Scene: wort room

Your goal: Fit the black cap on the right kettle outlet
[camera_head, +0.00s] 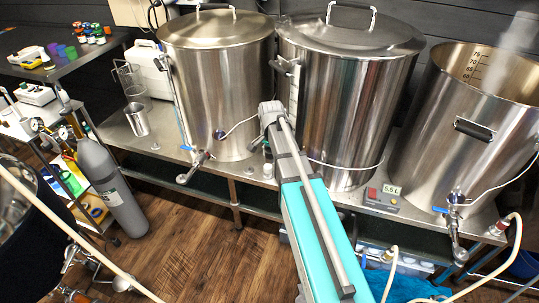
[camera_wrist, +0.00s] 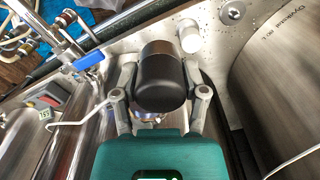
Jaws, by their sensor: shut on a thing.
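The black cap (camera_wrist: 163,82) is between the fingers of my gripper (camera_wrist: 161,68) in the wrist view, its rounded black side toward the camera. My gripper is shut on it. In the head view my teal arm hides the cap and most of the gripper. The right kettle (camera_head: 440,145) stands open at the right. Its outlet (camera_head: 457,240) has a blue handle and points down near the bench's front edge, well right of my arm. A blue-handled valve (camera_wrist: 88,60) shows in the wrist view left of the cap, apart from it; its kettle is unclear.
Two lidded kettles, left (camera_head: 215,85) and middle (camera_head: 345,110), stand on the steel bench. A controller box (camera_head: 382,199) sits left of the right outlet. Hoses (camera_head: 505,235) hang at the right. A white cylinder (camera_wrist: 189,36) stands just beyond the cap.

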